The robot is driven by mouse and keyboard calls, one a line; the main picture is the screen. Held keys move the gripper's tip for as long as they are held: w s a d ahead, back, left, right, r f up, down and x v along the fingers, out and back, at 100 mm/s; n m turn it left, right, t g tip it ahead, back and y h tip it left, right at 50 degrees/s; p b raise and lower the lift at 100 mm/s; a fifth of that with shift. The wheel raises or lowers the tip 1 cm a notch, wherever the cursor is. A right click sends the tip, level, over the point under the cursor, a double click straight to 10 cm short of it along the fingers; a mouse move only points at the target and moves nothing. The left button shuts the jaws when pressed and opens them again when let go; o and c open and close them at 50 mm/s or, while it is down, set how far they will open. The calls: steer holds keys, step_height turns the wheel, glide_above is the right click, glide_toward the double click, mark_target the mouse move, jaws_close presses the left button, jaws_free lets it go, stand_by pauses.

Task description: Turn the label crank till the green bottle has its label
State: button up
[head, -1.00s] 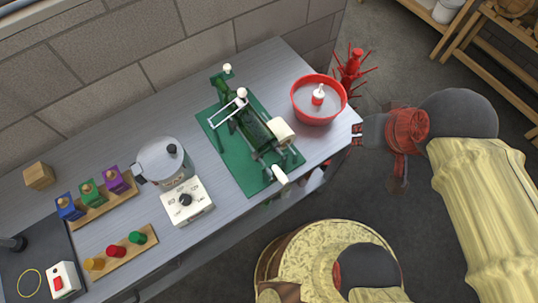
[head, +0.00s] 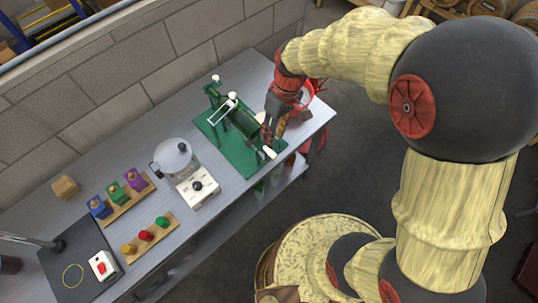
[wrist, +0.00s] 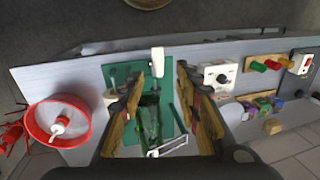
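The labelling machine stands on a green base (head: 217,134) on the grey bench. The green bottle (head: 243,122) lies in it, and its visible glass looks plain green in the wrist view (wrist: 150,118). The label crank's white handle (head: 269,153) sticks out at the front end; it also shows in the wrist view (wrist: 157,60). A pale label roll (wrist: 111,97) sits beside the bottle, partly behind a finger. My gripper (head: 270,136) is above the machine's front end. In the wrist view its fingers (wrist: 158,73) are wide apart, either side of the handle's line, with nothing clasped.
A red basin (wrist: 60,122) with a white-topped item stands close by the machine, mostly hidden behind my arm in the head view. A red rack (wrist: 10,132) is beyond it. A pot (head: 175,158), dial box (head: 198,187) and coloured blocks stand left on the bench.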

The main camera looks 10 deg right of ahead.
mark_target(271, 150)
steer(key=f, duration=0.5)
steer(key=a+f, duration=0.1)
steer(key=f, duration=0.1)
steer(key=shift+s+f, duration=0.25)
steer(key=shift+f, duration=0.15)
steer(key=shift+c, duration=1.2)
jaws_close()
